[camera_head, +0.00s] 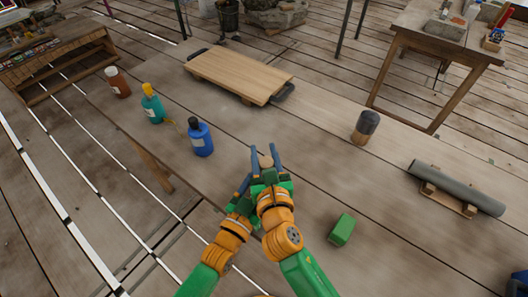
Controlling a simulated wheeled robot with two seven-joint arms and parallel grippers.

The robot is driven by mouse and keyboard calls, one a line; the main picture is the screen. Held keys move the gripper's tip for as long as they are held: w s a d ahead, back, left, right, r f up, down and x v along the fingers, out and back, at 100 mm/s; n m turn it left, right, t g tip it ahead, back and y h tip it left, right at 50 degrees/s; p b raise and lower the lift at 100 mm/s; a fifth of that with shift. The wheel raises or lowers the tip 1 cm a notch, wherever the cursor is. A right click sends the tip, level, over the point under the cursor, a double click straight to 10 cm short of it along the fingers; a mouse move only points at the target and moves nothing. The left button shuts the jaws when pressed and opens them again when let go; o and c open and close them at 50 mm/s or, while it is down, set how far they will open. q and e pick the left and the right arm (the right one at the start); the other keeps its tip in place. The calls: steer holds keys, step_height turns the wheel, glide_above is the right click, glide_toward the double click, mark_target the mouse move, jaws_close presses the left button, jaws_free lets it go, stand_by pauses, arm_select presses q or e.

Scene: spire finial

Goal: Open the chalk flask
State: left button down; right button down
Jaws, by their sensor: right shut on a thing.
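My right gripper (266,162) is shut on a small beige thing (266,161), over the middle of the near table. Its dark blue fingers stand on either side of the beige thing, and most of that thing is hidden. My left gripper (243,186) is close against the right one, just left of and below it. Its fingers are partly hidden, and I cannot tell whether it holds anything. I cannot tell for sure which thing is the chalk flask. Upright at the left are a blue bottle with a dark cap (200,139), a teal bottle with a yellow top (152,106) and a red-brown bottle with a white cap (118,83).
A wooden board with dark handles (238,75) lies at the table's back. A dark-topped wooden piece (364,128), a green block (341,230) and a grey cylinder on a cradle (456,188) are to the right. Bare table lies between them.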

steer(key=shift+r, duration=0.1)
stand_by(0.3)
steer(key=shift+r, duration=0.95)
steer(key=shift+r, duration=0.1)
arm_select(q)
jaws_free()
arm_select(e)
step_height(320, 180, up, 4)
steer(key=shift+w+f, duration=0.1)
